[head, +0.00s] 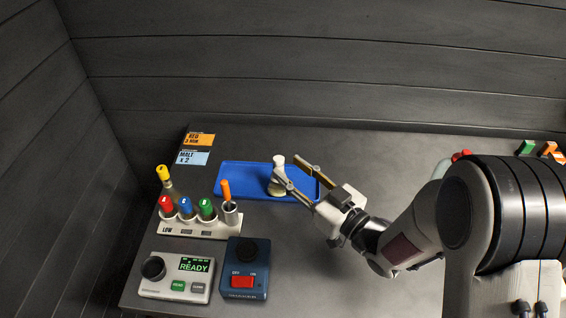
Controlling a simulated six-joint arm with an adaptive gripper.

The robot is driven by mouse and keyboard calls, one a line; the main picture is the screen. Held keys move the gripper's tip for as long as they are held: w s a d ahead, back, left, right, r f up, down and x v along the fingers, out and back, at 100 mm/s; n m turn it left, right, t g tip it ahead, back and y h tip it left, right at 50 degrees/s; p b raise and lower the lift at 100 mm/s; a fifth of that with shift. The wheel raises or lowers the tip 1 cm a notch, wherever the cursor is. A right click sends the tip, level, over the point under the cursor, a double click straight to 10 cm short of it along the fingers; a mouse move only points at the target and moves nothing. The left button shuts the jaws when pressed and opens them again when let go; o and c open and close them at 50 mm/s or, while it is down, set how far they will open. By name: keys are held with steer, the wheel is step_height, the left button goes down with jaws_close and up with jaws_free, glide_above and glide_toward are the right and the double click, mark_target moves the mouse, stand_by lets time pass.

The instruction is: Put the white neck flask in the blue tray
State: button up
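The white neck flask (276,187) is upright at the blue tray (241,177), right of the tray's middle. Its pale neck rises above a beige body. It looks to stand on the tray floor, though its base edge is partly hidden. My gripper (289,165) reaches in from the right with its two fingers spread apart. The nearer fingertip overlaps the flask's front in this view, and the other finger is behind and to the right. I cannot tell whether a finger touches the flask.
A rack (200,224) with red, blue and green capped tubes stands front left of the tray; a yellow-capped flask (166,178) is behind it. A READY box (178,275) and a dark blue switch box (246,268) sit in front. Colored blocks (525,148) lie far right.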

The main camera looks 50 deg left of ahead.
steer(key=d, duration=0.6)
steer(key=shift+d, duration=0.35)
steer(key=shift+w, duration=0.15)
stand_by(0.4)
